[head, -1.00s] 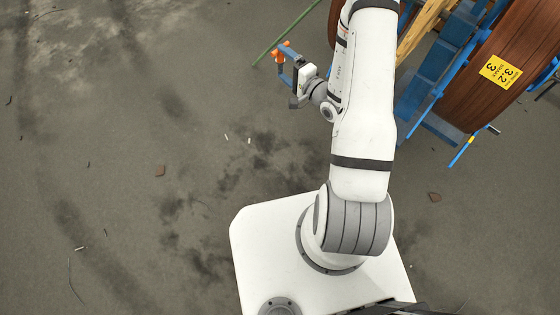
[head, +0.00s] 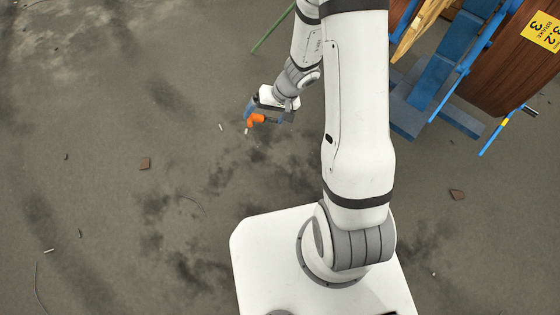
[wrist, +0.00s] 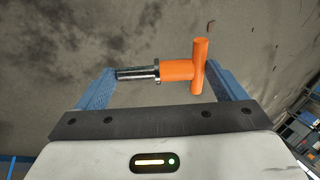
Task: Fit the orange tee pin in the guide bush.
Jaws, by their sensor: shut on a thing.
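The orange tee pin (head: 256,119) is held at my gripper (head: 264,111), left of my arm in the head view. In the wrist view the tee pin (wrist: 178,70) lies across the picture between the blue fingers of my gripper (wrist: 163,88). Its orange crossbar is at the right and its bare metal shank points left, with a collar where shank and orange body meet. My gripper is shut on it. The exact contact of the fingers with the pin is hard to see. I cannot make out the guide bush in either view.
A large brown reel (head: 500,70) with blue framework and a yellow label stands at the upper right. A green rod (head: 272,32) lies at the top. Small brown fragments (head: 145,164) lie on the floor. The floor left of my arm is mostly clear.

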